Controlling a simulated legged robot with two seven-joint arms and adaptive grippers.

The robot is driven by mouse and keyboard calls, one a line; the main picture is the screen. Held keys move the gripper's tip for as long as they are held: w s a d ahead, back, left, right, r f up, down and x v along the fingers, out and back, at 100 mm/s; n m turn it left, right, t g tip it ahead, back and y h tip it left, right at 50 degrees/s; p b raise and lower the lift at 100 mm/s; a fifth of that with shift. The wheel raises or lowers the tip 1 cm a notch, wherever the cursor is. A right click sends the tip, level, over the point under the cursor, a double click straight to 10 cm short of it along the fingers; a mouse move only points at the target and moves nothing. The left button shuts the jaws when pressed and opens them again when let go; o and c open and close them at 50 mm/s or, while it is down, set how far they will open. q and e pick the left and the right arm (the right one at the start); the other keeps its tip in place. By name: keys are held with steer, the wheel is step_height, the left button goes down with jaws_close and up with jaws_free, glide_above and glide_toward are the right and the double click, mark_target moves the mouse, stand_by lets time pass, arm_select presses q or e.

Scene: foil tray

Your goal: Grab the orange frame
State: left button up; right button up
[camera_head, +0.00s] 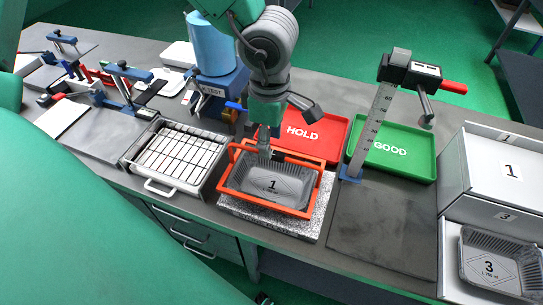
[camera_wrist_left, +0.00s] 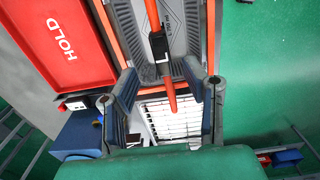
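The orange frame (camera_head: 306,205) lies around the rim of a foil tray (camera_head: 268,185) marked 1, on a silvery block (camera_head: 262,220). A raised orange bar shows at its far left side. My left gripper (camera_head: 265,148) is over that part, pointing down; its fingertips are hard to make out there. In the left wrist view, the gripper (camera_wrist_left: 158,74) is open, with the frame's orange bar (camera_wrist_left: 170,98) between its spread fingers and gaps on both sides. The frame's side rails (camera_wrist_left: 107,28) and the foil tray (camera_wrist_left: 183,40) show beyond. My right gripper is not in view.
A red HOLD tray (camera_head: 312,132) is just behind the frame, and a green GOOD tray (camera_head: 405,150) is farther right. A wire-topped grey box (camera_head: 178,158) sits close on the left. The dark mat (camera_head: 380,230) on the right is clear.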

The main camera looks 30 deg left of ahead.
mark_target(275, 153)
arm_select(q)
steer(key=f, duration=0.1)
steer(key=d+f, duration=0.1)
steer(key=shift+s+f, duration=0.1)
steer(key=shift+f, duration=0.3)
steer(key=shift+d+f, duration=0.25)
steer(key=shift+f, duration=0.15)
steer(key=shift+a, duration=0.45)
jaws_close()
steer(key=shift+a, duration=0.15)
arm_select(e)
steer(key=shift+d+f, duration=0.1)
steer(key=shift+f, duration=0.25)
